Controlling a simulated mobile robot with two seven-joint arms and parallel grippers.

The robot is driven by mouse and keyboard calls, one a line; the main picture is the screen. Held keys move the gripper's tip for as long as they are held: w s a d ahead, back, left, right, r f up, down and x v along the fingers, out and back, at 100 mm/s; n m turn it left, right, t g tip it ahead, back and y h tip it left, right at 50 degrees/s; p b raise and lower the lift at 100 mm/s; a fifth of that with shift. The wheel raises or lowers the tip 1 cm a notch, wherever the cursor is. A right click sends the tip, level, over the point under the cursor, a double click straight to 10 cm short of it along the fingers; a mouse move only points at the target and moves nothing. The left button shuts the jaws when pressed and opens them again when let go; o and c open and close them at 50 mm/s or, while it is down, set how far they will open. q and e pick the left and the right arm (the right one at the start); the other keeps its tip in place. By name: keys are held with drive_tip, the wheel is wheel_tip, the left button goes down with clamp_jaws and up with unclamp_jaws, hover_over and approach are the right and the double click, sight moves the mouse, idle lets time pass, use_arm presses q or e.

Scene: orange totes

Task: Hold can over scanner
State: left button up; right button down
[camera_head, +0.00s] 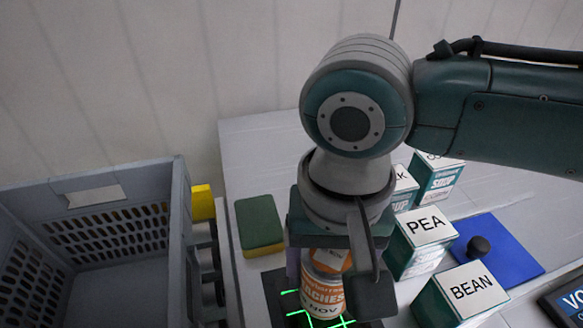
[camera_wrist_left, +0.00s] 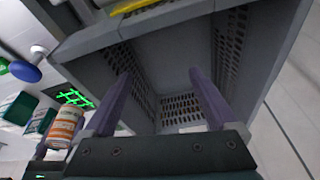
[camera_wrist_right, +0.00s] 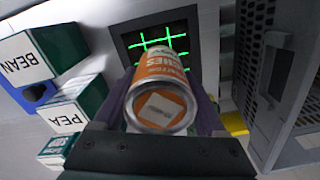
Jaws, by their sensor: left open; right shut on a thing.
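The can (camera_head: 322,293) has an orange and white label with partly readable lettering. My right gripper (camera_head: 326,268) is shut on it, with the arm above hiding part of the grip. In the right wrist view the can (camera_wrist_right: 160,95) sits between the two purple fingers, one end facing the camera. The scanner (camera_head: 272,285) is a dark panel with green glowing lines; the can is in front of it and hides part of it. It also shows in the right wrist view (camera_wrist_right: 128,42). My left gripper (camera_wrist_left: 158,80) is open and empty, facing the grey crate.
The grey crate (camera_head: 120,188) stands at left. A green and yellow sponge (camera_head: 258,222) lies beside the scanner. The PEA box (camera_head: 425,238), BEAN box (camera_head: 468,292) and other boxes stand at right.

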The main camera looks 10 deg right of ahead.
sight(331, 252)
drive_tip(key=shift+r+p, duration=2.35)
drive_tip(key=shift+p, duration=0.5)
drive_tip(key=shift+f, duration=0.1)
